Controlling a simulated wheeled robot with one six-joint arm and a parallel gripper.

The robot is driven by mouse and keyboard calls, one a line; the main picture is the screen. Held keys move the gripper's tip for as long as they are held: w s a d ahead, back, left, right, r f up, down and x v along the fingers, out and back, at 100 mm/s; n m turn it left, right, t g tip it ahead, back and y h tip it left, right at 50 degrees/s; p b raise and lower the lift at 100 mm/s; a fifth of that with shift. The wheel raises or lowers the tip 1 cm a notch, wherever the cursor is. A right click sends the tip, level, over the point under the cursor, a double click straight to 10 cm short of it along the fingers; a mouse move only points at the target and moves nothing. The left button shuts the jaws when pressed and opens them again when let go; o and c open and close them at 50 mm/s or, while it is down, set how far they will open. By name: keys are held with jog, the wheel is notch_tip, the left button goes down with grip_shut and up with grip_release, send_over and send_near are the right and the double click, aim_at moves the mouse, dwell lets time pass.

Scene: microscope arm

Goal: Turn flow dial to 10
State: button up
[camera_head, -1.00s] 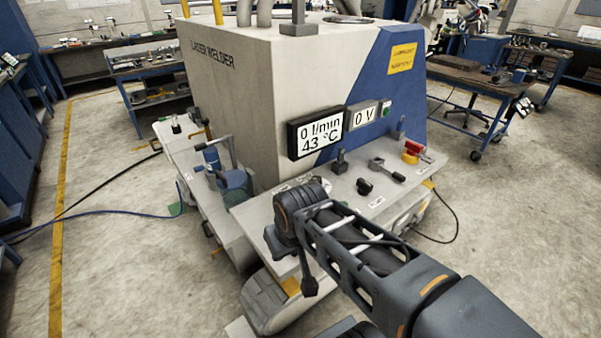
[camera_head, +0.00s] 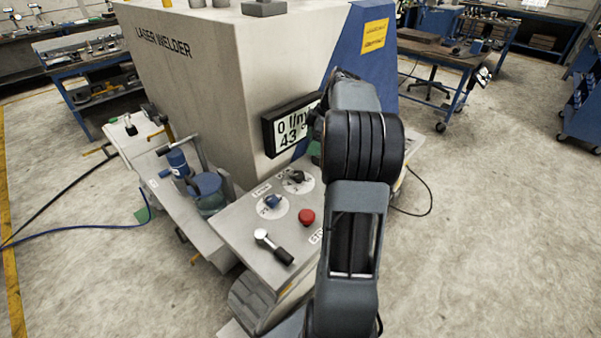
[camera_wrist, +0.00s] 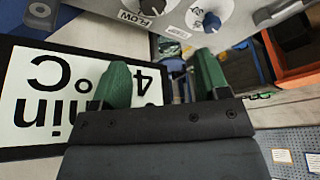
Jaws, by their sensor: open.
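The flow dial (camera_wrist: 150,4) is a black knob on a white round scale at the top edge of the wrist view, beside a FLOW label. In the head view it is the black dial (camera_head: 296,177) on the sloped panel, left of my arm. A blue dial (camera_wrist: 211,21) is near it; its scale shows in the head view (camera_head: 272,202). My gripper (camera_wrist: 164,80) has two green fingers spread apart with nothing between them. It is beside the display (camera_wrist: 40,100), apart from the dials. In the head view, only a bit of green finger shows. The dial's setting is unreadable.
A red button (camera_head: 307,217) and a black-handled lever (camera_head: 272,246) are on the panel. Blue fittings (camera_head: 205,188) stand to the left.

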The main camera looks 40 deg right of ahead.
aim_at(300, 174)
jog(key=shift+n, duration=0.3)
jog(key=x, duration=0.4)
jog(key=d+x, duration=0.1)
jog(key=x, duration=0.4)
jog(key=p+x, duration=0.1)
jog(key=x, duration=0.3)
jog(key=shift+w+f, duration=0.15)
jog(key=shift+f, duration=0.35)
jog(key=shift+c, duration=0.3)
jog(key=shift+d, duration=0.1)
jog(key=c, duration=0.9)
jog(key=shift+b, duration=0.3)
